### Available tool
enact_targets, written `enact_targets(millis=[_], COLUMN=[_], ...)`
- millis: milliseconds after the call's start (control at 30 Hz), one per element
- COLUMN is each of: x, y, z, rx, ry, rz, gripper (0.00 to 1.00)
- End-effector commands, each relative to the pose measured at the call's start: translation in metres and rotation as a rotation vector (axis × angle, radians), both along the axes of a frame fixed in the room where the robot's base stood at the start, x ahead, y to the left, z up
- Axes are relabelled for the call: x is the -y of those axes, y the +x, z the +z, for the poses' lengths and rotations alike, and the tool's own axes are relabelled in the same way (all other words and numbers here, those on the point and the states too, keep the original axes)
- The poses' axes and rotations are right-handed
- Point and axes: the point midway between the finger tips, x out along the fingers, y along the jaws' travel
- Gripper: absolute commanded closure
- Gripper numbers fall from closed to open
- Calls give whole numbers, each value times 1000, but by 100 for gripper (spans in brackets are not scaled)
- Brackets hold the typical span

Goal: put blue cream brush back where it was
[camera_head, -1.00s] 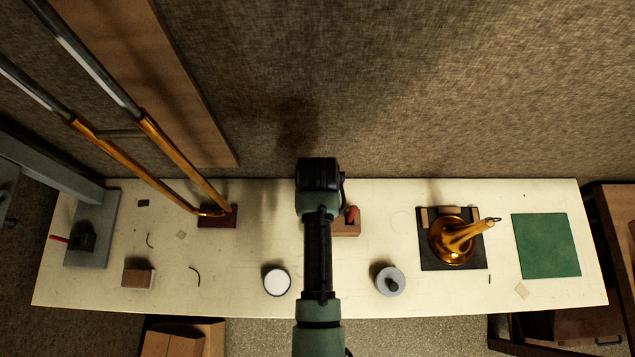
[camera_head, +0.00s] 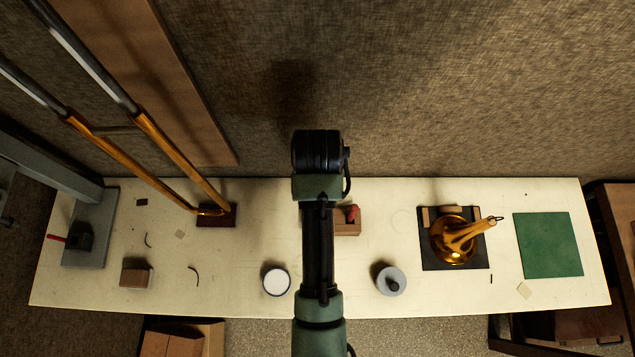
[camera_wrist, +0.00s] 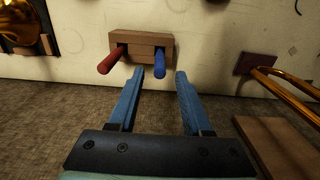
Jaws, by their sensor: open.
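The blue brush (camera_wrist: 244,65) stands with its blue handle sticking out of the right side of a wooden block holder (camera_wrist: 144,47) in the wrist view. A red-handled brush (camera_wrist: 111,61) sticks out of the left side. In the head view the holder (camera_head: 347,228) and the red handle (camera_head: 353,213) show beside my arm; the blue handle is hidden there. My gripper (camera_wrist: 170,73) is open and empty. How deep the brush sits in the holder cannot be told.
A long brass slide (camera_head: 175,155) leans in from the left.

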Motion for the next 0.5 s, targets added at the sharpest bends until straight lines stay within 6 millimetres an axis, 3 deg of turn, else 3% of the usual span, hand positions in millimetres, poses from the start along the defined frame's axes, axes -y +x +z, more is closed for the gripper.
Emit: enact_targets(millis=[200,500], x=[0,0], y=[1,0], z=[38,48], rx=[3,0], ry=[0,0], rz=[0,-1], gripper=[51,51])
